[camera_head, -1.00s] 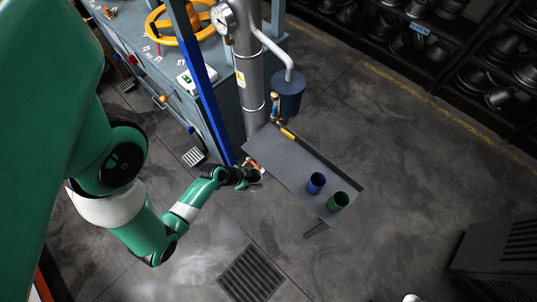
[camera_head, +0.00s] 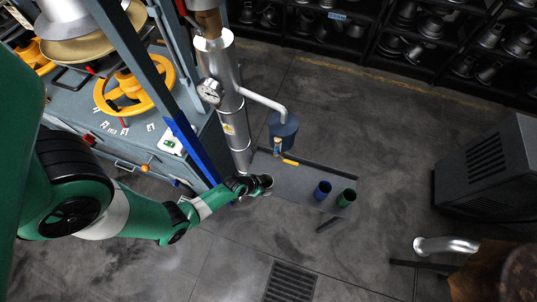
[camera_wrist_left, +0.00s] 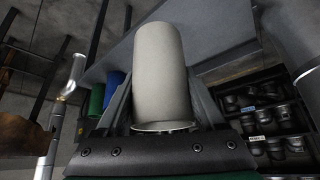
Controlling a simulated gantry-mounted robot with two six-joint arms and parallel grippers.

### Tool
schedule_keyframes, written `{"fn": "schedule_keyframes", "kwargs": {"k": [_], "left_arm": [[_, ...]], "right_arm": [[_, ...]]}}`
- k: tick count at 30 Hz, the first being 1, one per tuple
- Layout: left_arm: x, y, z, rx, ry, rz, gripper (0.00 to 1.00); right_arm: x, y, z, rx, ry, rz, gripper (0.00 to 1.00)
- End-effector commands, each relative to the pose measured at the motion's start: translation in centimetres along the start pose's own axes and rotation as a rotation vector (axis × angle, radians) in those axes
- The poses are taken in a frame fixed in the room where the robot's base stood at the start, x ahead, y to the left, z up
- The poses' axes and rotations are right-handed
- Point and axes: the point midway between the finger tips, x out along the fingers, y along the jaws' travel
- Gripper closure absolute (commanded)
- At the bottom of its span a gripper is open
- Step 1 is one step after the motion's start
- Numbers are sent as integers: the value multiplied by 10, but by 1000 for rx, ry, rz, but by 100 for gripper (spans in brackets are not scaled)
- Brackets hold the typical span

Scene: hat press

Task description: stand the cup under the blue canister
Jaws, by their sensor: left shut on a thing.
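The blue canister (camera_head: 283,128) hangs on a pipe above the left part of a grey shelf table (camera_head: 297,184). A tap with a yellow handle (camera_head: 290,161) sits below it. My left gripper (camera_head: 258,184) is shut on a grey cup (camera_wrist_left: 162,75), which fills the middle of the left wrist view between the fingers. In the head view the cup's dark opening (camera_head: 267,180) shows at the table's near left edge, nearer the camera than the canister. Whether the cup touches the table cannot be told. My right gripper is not in view.
A blue cup (camera_head: 322,190) and a green cup (camera_head: 346,197) stand toward the table's right end. A silver column (camera_head: 230,110) with a gauge (camera_head: 209,91) and a blue post (camera_head: 190,145) rise left of the table. A dark grey cabinet (camera_head: 485,175) stands at the right.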

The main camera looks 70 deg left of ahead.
Motion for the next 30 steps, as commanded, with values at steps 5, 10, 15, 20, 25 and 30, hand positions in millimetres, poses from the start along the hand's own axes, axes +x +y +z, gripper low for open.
{"fn": "schedule_keyframes", "kwargs": {"k": [5, 10, 15, 20, 25, 30], "left_arm": [[-18, 34, -48, 100, 2, 62, 90], [-22, 47, -54, 130, -2, 83, 90], [-10, 39, -54, 126, 1, 81, 90], [21, 7, -60, 122, 4, 78, 90], [47, -25, -71, 125, 4, 78, 90], [71, -41, -68, 128, 1, 81, 90]], "right_arm": [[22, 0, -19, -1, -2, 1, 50], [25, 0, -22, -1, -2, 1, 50], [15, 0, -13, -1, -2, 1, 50], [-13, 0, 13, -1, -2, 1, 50], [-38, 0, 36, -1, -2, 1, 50], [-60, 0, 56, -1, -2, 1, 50]]}}
